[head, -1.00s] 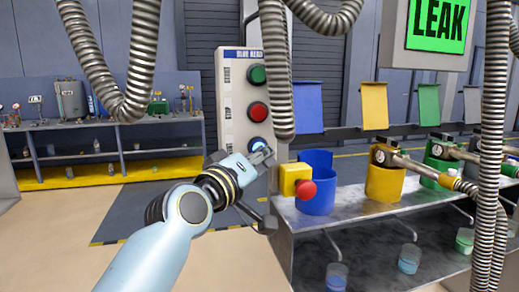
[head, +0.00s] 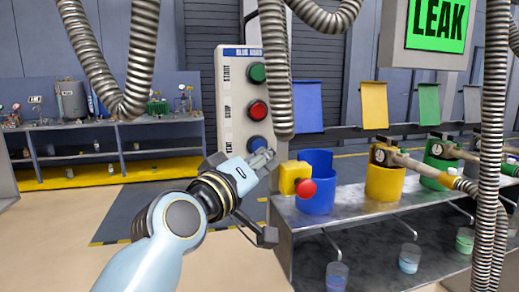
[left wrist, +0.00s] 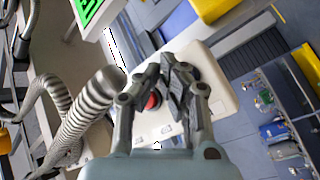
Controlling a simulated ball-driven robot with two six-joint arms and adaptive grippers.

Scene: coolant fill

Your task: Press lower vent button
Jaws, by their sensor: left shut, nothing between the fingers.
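The white button panel (head: 236,115) stands upright at centre in the head view. It carries a green button (head: 257,74) on top, a red button (head: 258,110) in the middle and a dark blue button (head: 257,143) at the bottom. My left gripper (head: 264,158) is shut and empty. Its tips are just below and in front of the blue button, with no clear contact. In the left wrist view, the closed fingers (left wrist: 172,82) lie over the panel, and the red button (left wrist: 152,101) shows beside them. My right gripper is not in view.
A yellow box with a red knob (head: 306,189) sits right of the gripper, beside a blue holder (head: 316,205) on the metal bench. A ribbed hose (head: 277,75) hangs close in front of the panel. A green LEAK sign (head: 438,22) hangs at top right.

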